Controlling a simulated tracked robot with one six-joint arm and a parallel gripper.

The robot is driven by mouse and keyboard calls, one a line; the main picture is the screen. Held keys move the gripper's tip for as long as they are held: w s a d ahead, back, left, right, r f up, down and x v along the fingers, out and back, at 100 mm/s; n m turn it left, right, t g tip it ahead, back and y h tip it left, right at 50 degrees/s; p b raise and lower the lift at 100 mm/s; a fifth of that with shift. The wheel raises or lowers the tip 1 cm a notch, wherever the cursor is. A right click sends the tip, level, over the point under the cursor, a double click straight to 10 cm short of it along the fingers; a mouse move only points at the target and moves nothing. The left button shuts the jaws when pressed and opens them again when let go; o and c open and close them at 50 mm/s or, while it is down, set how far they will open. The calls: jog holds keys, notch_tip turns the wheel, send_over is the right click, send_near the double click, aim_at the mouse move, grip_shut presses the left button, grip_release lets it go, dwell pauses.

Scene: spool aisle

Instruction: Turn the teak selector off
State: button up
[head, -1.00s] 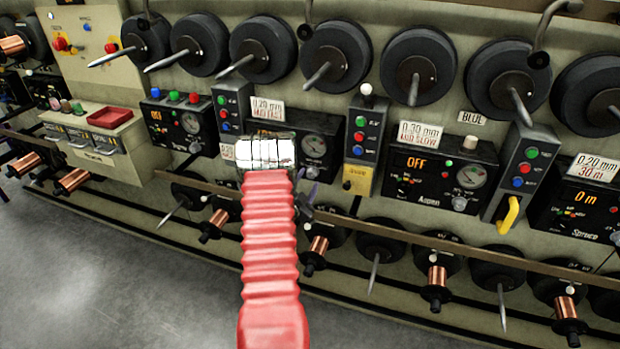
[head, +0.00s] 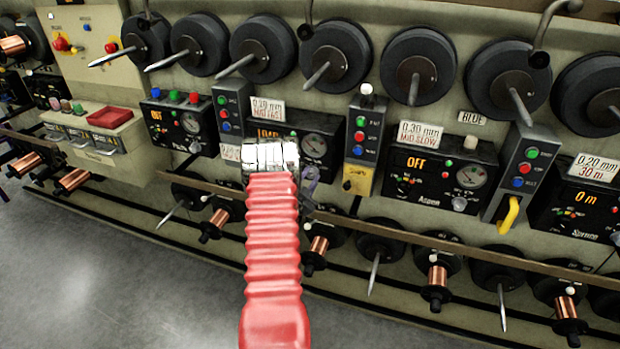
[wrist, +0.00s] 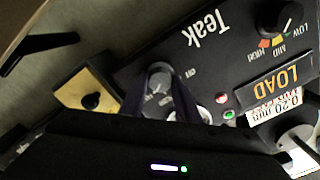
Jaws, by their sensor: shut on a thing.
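In the wrist view the black Teak panel (wrist: 215,60) is seen upside down, with its name, an orange display (wrist: 276,84) reading LOAD and a LOW-MID-HIGH knob (wrist: 280,18). My gripper (wrist: 160,92) is shut on the grey teak selector (wrist: 158,78), one dark finger on each side. An "Off" mark stands beside it. The fingers hide much of the selector, so I cannot tell where it points. In the head view my arm covers part of the Teak panel (head: 318,128); its orange display shows only partly.
A yellow plate (wrist: 88,90) with a black knob lies beside the panel. To the right, the Aspen panel (head: 425,180) reads OFF. Spools and spindles stick out above and below. A rail (head: 420,232) runs under the panels. Grey floor is clear at lower left.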

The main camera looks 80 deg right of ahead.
jog(key=c, duration=0.3)
jog(key=shift+n, duration=0.5)
jog(key=n, duration=0.4)
jog(key=shift+n, duration=0.3)
jog(key=n, duration=0.3)
jog(key=shift+w+n, duration=0.1)
jog(key=shift+n, duration=0.2)
jog(key=n, duration=0.3)
jog(key=shift+n, duration=0.3)
jog(key=n, duration=0.4)
jog(key=shift+w+n, duration=0.15)
jog(key=shift+n, duration=2.05)
jog(key=shift+f, duration=0.1)
